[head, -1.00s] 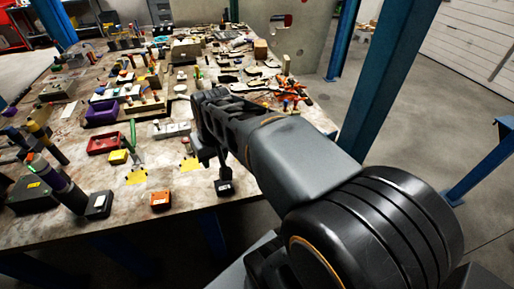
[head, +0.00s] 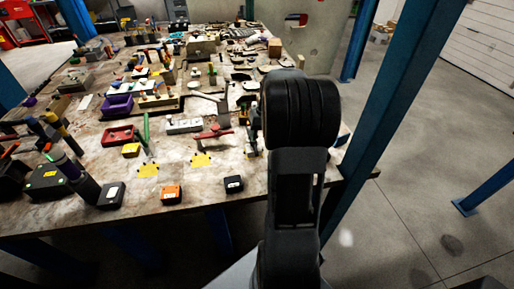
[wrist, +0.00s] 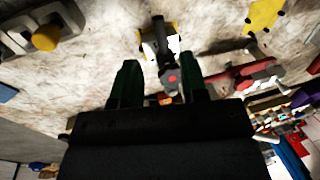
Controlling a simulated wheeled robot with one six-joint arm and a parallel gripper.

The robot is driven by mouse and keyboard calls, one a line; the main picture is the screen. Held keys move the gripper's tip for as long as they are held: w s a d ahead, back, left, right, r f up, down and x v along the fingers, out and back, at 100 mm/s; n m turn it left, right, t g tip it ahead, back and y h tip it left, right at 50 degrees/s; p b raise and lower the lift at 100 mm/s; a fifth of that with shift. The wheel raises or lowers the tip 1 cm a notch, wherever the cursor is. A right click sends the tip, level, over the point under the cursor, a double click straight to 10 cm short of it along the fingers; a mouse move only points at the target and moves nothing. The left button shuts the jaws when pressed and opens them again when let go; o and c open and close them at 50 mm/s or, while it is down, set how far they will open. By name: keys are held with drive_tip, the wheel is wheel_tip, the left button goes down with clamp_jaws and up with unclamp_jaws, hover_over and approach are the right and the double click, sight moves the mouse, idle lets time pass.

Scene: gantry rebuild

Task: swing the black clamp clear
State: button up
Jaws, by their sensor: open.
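My gripper (wrist: 160,80) is open, with one dark green finger on each side of the handle's near end. I cannot tell whether either finger touches it. In the head view my arm covers most of the gripper and the clamp area at the table's right edge.
A red clamp (wrist: 243,78) lies close to the right of my gripper; it also shows in the head view (head: 213,133). Black (head: 233,184) and orange (head: 171,194) boxes stand along the table's front edge. A blue post (head: 393,105) rises to the right.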

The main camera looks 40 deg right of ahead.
sight(256, 150)
drive_tip(key=shift+w+a+f, duration=0.1)
drive_tip(key=shift+a+f, duration=0.1)
drive_tip(key=shift+f, duration=0.8)
drive_tip(key=shift+w+a+f, duration=0.1)
drive_tip(key=shift+a+f, duration=0.05)
drive_tip(key=shift+f, duration=0.85)
drive_tip(key=shift+w+a+f, duration=0.1)
drive_tip(key=shift+a+f, duration=0.1)
drive_tip(key=shift+f, duration=0.8)
clamp_jaws()
